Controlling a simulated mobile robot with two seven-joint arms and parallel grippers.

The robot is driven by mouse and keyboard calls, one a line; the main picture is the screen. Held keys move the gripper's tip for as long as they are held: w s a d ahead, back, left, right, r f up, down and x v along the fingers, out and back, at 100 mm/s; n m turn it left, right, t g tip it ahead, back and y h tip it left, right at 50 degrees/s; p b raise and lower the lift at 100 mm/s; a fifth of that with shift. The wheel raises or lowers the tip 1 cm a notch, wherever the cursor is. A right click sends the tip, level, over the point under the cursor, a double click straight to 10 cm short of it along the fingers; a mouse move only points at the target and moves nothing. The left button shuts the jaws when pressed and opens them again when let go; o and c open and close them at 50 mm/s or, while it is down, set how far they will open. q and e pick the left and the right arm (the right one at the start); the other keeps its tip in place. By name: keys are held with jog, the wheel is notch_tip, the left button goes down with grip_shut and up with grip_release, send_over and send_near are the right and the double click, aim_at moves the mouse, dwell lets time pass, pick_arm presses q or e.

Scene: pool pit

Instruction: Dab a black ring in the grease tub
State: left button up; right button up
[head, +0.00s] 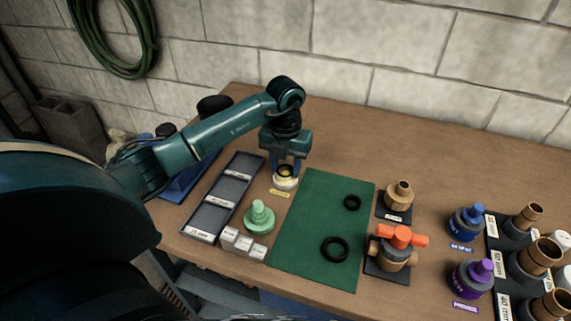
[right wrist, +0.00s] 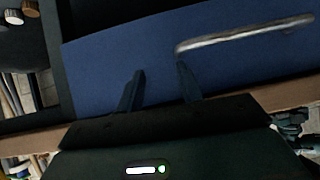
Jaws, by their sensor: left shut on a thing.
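My left gripper (head: 286,171) points down, right over the white grease tub (head: 286,185). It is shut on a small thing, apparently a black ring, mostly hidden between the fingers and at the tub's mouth. I cannot tell whether it touches the grease. Yellowish grease shows at the tub's top. Two other black rings lie flat on the green mat: a smaller one (head: 352,202) and a larger one (head: 335,249). My right gripper (right wrist: 160,88) shows in the right wrist view with its fingers apart and nothing between them.
A grey compartment tray (head: 224,196), a pale green stepped piece (head: 259,217) and white blocks (head: 242,244) stand left of the green mat (head: 305,240). Brass fittings (head: 399,195), an orange-handled valve (head: 402,237) and blue (head: 467,222) and purple (head: 472,278) bottles stand right. A blue panel with a handle (right wrist: 245,34) faces my right gripper.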

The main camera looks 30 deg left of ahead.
pick_arm(q)
jog(key=shift+r+p, duration=2.55)
jog(key=shift+r, duration=0.95)
jog(key=shift+s+f, duration=0.1)
